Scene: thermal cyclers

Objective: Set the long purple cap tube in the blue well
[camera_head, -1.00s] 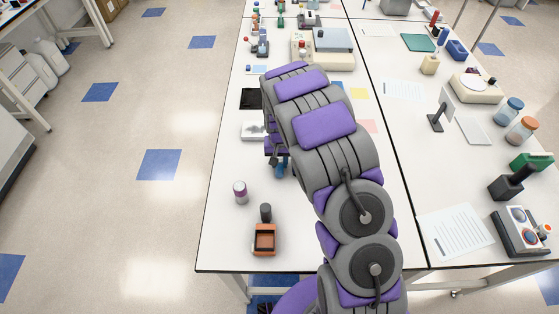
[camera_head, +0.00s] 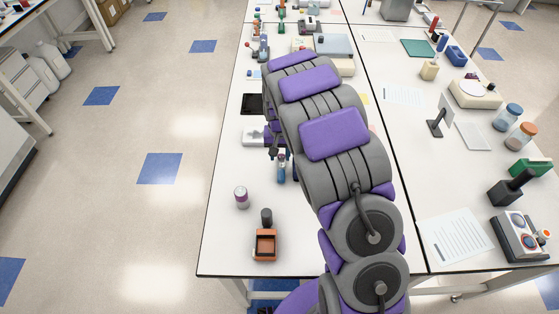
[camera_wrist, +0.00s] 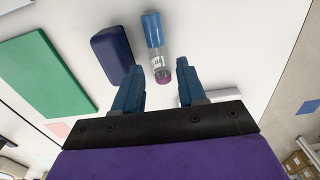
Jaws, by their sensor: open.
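A clear tube (camera_wrist: 157,60) with a white label has a purple end toward my gripper and a blue section at its far end. In the wrist view it shows beyond the gap between my fingers, clear of both. I cannot tell whether the blue section is part of the tube or a separate holder. My gripper (camera_wrist: 157,67) is open and empty, its two blue fingers apart on either side of the purple end. In the head view my arm hides most of this area. A small blue upright shape (camera_head: 282,170) shows beside the arm; I cannot tell what it is.
A dark blue block (camera_wrist: 112,55) lies left of the tube, with a green slab (camera_wrist: 42,72) further left.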

